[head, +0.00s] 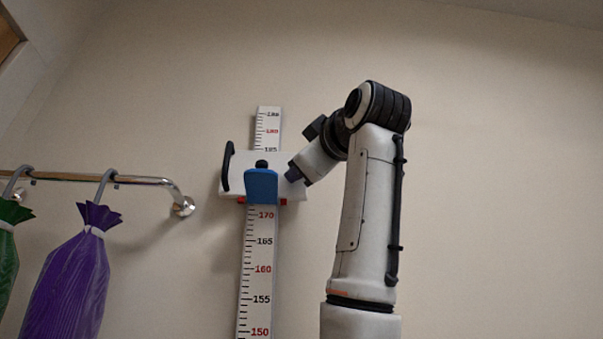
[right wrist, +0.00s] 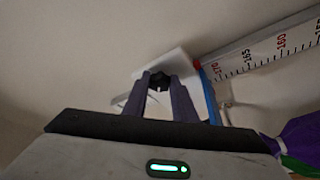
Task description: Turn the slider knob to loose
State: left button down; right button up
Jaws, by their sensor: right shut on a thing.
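A white slider plate (head: 234,181) sits on the upright measuring scale (head: 262,255) on the wall, above the 170 mark. It has a black handle (head: 227,166) on its left and a blue headpiece (head: 262,186) in front. A small black knob (head: 261,164) shows at the top of the blue piece. My right gripper (head: 287,175) reaches it from the right; its fingertips are mostly hidden in the head view. In the right wrist view my right gripper (right wrist: 160,82) is shut on the black knob (right wrist: 159,78), one finger on each side. My left gripper is not in view.
A chrome rail (head: 145,181) juts from the wall at the left. A purple bag (head: 72,275) and a green bag (head: 5,260) hang from it. Small red parts (head: 283,201) show under the plate. The wall right of my arm is bare.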

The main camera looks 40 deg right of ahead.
jog(key=shift+s+d+r+n+g+y+p, duration=0.15)
jog(key=shift+n+g+y, duration=0.25)
jog(key=shift+n, duration=1.15)
jog(key=shift+w+a+r+n+g+y+p, duration=0.1)
jog(key=shift+n+g+y, duration=0.3)
jog(key=shift+n, duration=1.1)
jog(key=shift+s+d+r+n+g+y+p, duration=0.15)
jog(key=shift+n+g+y, duration=0.25)
jog(key=shift+n, duration=1.15)
jog(key=shift+a, duration=0.1)
jog(key=o, duration=1)
jog(key=shift+o, duration=0.2)
jog(key=b+v, duration=0.2)
jog(key=v, duration=0.8)
jog(key=shift+s, duration=0.1)
